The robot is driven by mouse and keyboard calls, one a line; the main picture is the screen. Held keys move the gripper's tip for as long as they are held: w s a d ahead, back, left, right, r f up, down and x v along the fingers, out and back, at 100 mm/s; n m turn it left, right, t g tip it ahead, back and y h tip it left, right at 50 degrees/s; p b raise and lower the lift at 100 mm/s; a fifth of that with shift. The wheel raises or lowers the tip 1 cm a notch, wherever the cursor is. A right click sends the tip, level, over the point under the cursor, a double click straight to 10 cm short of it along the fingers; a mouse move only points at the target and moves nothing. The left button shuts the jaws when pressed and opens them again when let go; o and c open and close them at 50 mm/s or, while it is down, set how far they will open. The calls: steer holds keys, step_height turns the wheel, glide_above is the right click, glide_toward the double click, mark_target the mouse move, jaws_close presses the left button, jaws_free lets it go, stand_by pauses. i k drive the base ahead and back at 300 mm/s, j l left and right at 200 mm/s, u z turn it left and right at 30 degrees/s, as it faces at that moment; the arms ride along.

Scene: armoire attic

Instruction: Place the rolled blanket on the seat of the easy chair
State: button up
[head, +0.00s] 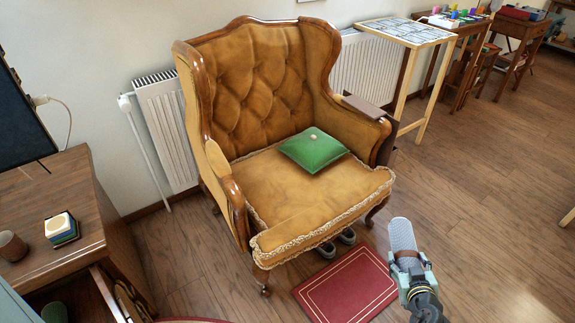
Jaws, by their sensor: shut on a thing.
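The rolled blanket (402,236) is a light grey roll with a brown band near its lower end. My gripper (412,268) is shut on that lower end and holds the roll upright, slightly tilted, at the lower right. The easy chair (250,75) is tan, tufted and wood-framed, to the left of my gripper. Its seat (300,210) has a fringed front edge. A green cushion (312,149) lies at the back right of the seat; the front and left of the seat are bare. The blanket is apart from the chair.
A red mat (345,288) lies before the chair, with shoes (336,243) under its front edge. A dark tray (364,106) rests on the right armrest. A wooden cabinet (60,205) with an open drawer stands left.

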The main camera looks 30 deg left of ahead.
mark_target(304, 184)
steer(key=i+l+u, duration=0.2)
steer(key=i+u, duration=0.2)
steer(key=i+l+u, duration=0.25)
steer(key=u, duration=0.2)
steer(key=i+l, duration=0.3)
steer(key=i+l+u, duration=0.1)
steer(key=i+l, duration=0.15)
steer(key=l, duration=0.15)
